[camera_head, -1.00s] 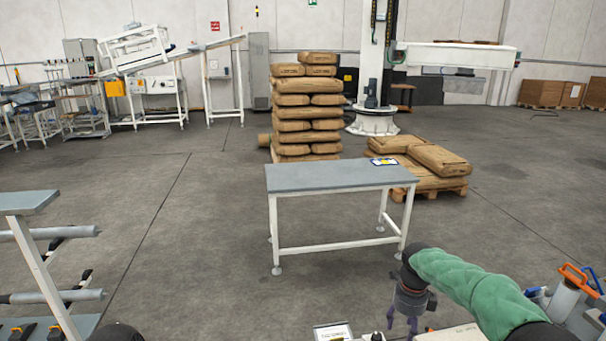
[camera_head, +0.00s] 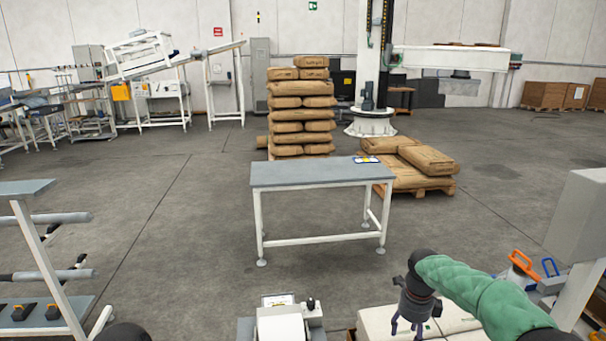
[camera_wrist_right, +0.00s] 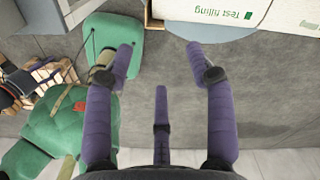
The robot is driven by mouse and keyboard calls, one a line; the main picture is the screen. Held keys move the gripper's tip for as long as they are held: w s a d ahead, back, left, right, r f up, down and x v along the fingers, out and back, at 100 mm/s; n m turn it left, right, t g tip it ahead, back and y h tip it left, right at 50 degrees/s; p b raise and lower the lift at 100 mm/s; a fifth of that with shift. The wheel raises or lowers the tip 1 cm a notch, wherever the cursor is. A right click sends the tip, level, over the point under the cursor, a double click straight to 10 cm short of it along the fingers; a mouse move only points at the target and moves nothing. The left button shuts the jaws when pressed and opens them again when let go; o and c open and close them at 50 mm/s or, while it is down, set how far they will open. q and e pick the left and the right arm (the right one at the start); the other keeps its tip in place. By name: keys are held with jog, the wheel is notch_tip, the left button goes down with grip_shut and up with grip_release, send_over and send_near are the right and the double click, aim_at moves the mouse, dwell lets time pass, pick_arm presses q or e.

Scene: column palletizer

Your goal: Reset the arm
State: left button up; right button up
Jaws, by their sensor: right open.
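My right arm, in a green sleeve, comes in from the lower right of the head view. Its gripper (camera_head: 410,326) points down over pale boxes or bags (camera_head: 455,318) at the bottom edge. In the right wrist view the purple fingers of this gripper (camera_wrist_right: 160,62) are spread wide, with nothing between them. Grey floor shows beyond them. A white item with green "Test filling" print (camera_wrist_right: 235,14) lies past the fingertips at the top. My left gripper is not in view.
A grey-topped table (camera_head: 315,173) with a small blue-and-yellow item (camera_head: 367,160) stands ahead. Behind it are stacked brown sacks (camera_head: 302,115) and a lower sack pallet (camera_head: 425,190). A rack (camera_head: 40,260) stands at left, a white device (camera_head: 283,322) at bottom centre. Floor at centre left is clear.

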jog(key=s+a+f+n+y, duration=0.1)
jog(key=s+a+f+n, duration=0.25)
jog(key=f, duration=0.35)
jog(key=s+a+f+n+y, duration=0.1)
jog(key=s+a+f+n, duration=0.1)
jog(key=a+f+n, duration=0.45)
jog(key=s+a+f+n+y, duration=0.1)
jog(key=s+a+f+n, duration=0.2)
jog(key=f, duration=0.6)
jog(key=s+a+f+n, duration=0.3)
jog(key=s+n, duration=0.3)
jog(key=s, duration=0.3)
jog(key=s+a+f+n, duration=0.3)
jog(key=s+f+n, duration=0.2)
jog(key=s, duration=0.5)
jog(key=shift+s+f+n+y, duration=0.25)
jog(key=shift+f+n+y, duration=0.05)
jog(key=shift+n+y, duration=0.1)
